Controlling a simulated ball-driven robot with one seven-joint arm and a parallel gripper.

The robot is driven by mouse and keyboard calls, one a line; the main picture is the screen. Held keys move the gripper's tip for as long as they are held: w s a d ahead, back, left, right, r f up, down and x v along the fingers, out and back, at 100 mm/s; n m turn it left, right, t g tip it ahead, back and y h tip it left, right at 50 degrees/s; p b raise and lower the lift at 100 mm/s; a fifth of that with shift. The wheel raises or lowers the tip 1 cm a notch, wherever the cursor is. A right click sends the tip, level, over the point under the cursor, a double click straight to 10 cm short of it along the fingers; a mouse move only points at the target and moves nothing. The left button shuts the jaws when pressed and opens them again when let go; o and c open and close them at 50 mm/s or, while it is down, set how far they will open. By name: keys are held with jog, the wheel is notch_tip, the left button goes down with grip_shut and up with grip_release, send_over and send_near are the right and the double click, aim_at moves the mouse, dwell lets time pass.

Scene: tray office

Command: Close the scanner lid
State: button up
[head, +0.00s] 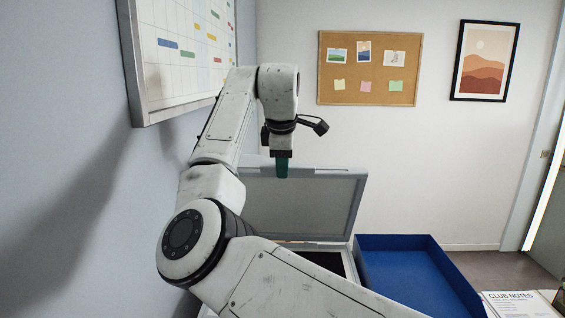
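The scanner lid (305,208) stands raised, leaning back, with its grey inner face toward me. The scanner body (348,264) shows only in part below it, with a dark bed; my arm hides much of it. My gripper (282,172) points down near the upper edge of the lid, in front of it in the picture. Its fingers look dark green and close together, but I cannot tell whether they are open or shut. I cannot tell whether they touch the lid.
A blue tray (407,240) sits to the right of the scanner. Papers titled "Club Notes" (510,298) lie at the lower right. A wall planner (185,50) hangs at the left, near my arm. A corkboard (370,95) and a framed picture (484,60) hang on the back wall.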

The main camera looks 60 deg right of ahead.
grip_shut()
dwell(1.4)
